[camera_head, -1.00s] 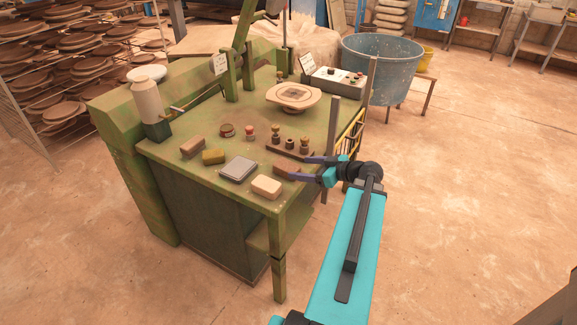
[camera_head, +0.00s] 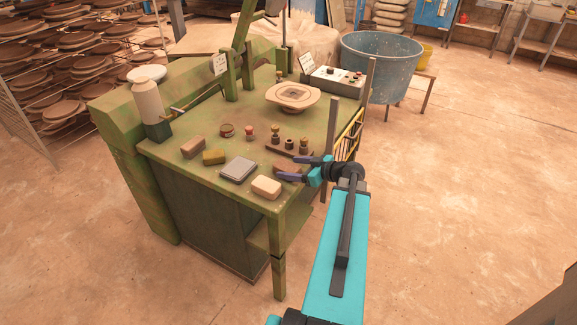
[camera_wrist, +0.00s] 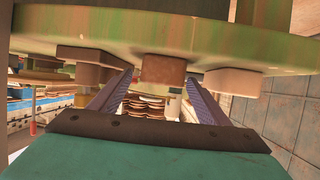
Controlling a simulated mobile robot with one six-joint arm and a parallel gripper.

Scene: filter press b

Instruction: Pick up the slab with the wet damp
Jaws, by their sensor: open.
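Several small block-like slabs lie on the green table (camera_head: 180,172). A reddish-brown one (camera_head: 284,166) is at the right edge, partly hidden by my gripper. A cream one (camera_head: 267,187) lies in front of it, a brown one (camera_head: 193,147) and an olive one (camera_head: 213,157) further left. I cannot tell which is damp. My gripper (camera_head: 291,169) is open and empty, its fingers either side of the reddish-brown slab. The wrist view looks upside down; there the reddish-brown slab (camera_wrist: 162,69) shows between the fingertips, and the cream slab (camera_wrist: 233,81) to the right.
A flat grey plate (camera_head: 238,169) lies left of the cream slab. A wooden rack with brass weights (camera_head: 289,147) stands close behind my gripper. Open floor lies right.

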